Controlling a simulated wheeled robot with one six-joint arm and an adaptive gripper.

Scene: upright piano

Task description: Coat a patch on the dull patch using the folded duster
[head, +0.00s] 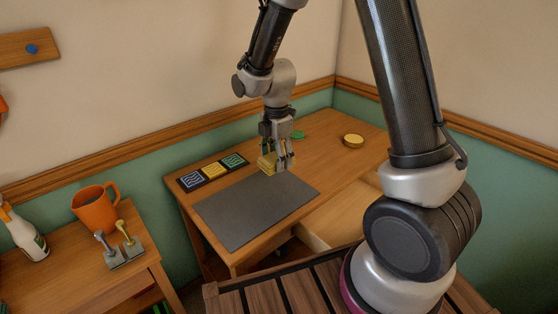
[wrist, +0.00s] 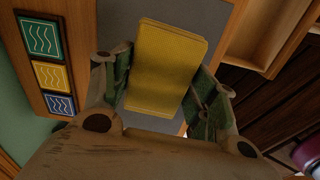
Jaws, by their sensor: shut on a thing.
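The folded duster (head: 265,164) is a yellow pad. My gripper (head: 277,156) is shut on it at the far edge of a dark grey rectangle (head: 255,212) on the wooden desk. In the wrist view the duster (wrist: 165,68) lies between the green-padded fingers of my gripper (wrist: 160,88), with the grey rectangle (wrist: 218,14) behind it. I cannot tell whether the duster touches the surface. No separate dull patch stands out on the grey rectangle.
Three framed tiles, blue (head: 192,180), yellow (head: 214,170) and green (head: 234,160), lie along the desk's left side. A round yellow tin (head: 353,141) and a green item (head: 298,135) sit farther back. An open drawer (head: 345,215) juts out. An orange mug (head: 94,209) stands on the left table.

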